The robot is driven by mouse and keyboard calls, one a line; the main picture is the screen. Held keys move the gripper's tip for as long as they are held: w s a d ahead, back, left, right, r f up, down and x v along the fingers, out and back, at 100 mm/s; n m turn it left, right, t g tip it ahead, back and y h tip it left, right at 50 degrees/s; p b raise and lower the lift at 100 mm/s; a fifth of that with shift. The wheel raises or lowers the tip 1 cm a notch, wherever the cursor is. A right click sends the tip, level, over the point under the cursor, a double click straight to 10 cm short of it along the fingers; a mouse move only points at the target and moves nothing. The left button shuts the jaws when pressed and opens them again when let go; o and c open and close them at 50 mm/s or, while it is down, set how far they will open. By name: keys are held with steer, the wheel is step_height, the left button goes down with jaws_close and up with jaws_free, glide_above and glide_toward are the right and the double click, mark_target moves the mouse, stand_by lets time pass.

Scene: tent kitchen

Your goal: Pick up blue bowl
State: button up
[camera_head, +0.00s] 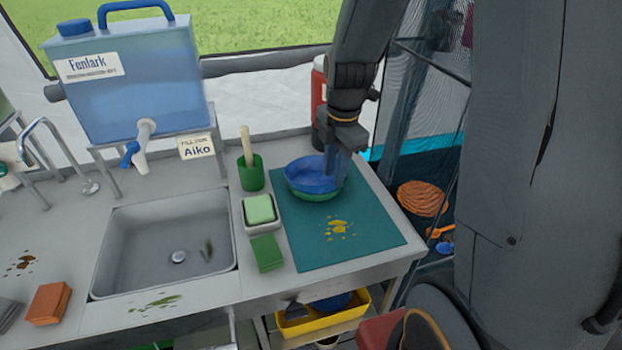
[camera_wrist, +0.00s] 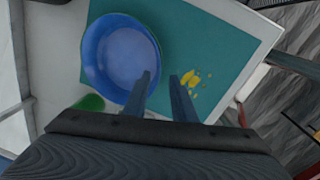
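The blue bowl (camera_head: 308,176) sits upright in a green bowl (camera_head: 318,196) on the teal mat (camera_head: 365,246) at the right end of the counter. In the wrist view the blue bowl (camera_wrist: 127,55) fills the upper left. My gripper (camera_head: 336,172) points down at the bowl's right side. In the wrist view my gripper (camera_wrist: 161,76) is open, with one finger over the bowl's inside and the other outside its right rim. I cannot tell whether either finger touches the rim. The fingers' lower ends are partly hidden in the head view.
A green cup (camera_head: 251,174) with a wooden handle, a soap dish (camera_head: 260,213) and a green sponge (camera_head: 266,252) stand left of the mat. A red bottle (camera_head: 319,100) stands behind. The sink (camera_head: 165,245) is farther left. The mat's front is clear except for yellow stains.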

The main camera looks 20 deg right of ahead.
steer(key=shift+w+a+f+p, duration=0.15)
steer(key=shift+f+p, duration=0.1)
steer(key=shift+f, duration=0.7)
steer(key=shift+w+f+p, duration=0.1)
steer(key=shift+f+p, duration=0.1)
steer(key=shift+f, duration=0.75)
jaws_close()
